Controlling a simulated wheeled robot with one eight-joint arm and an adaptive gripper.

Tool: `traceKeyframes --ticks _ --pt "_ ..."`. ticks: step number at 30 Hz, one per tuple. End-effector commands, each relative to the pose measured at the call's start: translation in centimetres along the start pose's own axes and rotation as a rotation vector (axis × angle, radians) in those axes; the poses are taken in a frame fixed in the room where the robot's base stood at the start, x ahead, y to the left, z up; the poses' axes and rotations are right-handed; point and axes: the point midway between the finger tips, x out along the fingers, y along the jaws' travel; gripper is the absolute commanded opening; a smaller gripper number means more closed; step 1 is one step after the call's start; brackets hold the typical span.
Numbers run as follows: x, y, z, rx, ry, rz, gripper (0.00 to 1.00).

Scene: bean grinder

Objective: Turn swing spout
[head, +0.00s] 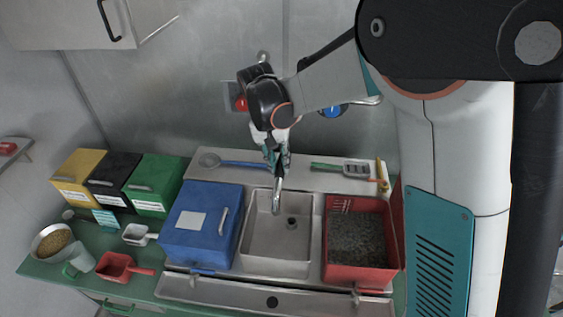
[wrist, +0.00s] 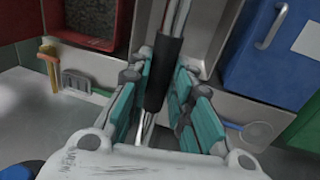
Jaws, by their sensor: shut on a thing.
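The swing spout (head: 277,196) is a thin metal pipe whose outlet hangs over the middle sink basin (head: 262,250). My gripper (head: 280,158) reaches down from the back wall side and is shut on the spout. In the wrist view, the spout's black sleeve (wrist: 165,66) runs between the teal finger pads of my gripper (wrist: 162,97). The spout's base is hidden by my gripper and arm.
A blue lidded bin (head: 187,240) stands left of the basin, and a red bin (head: 334,213) of dark grains stands right. A red knob (head: 240,104) and a blue knob (head: 333,111) are on the wall. Utensils lie on the ledge behind.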

Motion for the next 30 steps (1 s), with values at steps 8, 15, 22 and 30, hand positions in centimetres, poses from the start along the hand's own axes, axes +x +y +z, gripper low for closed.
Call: traceKeyframes --ticks 8,15,22,30 --pt "0.0 0.0 -0.1 -0.001 0.001 0.000 0.36" --pt "0.0 0.0 0.0 -0.002 0.001 0.000 0.40" --pt "-0.8 0.0 0.0 -0.002 0.001 0.000 0.40" --pt "-5.7 0.0 0.0 -0.003 0.001 0.000 0.40"
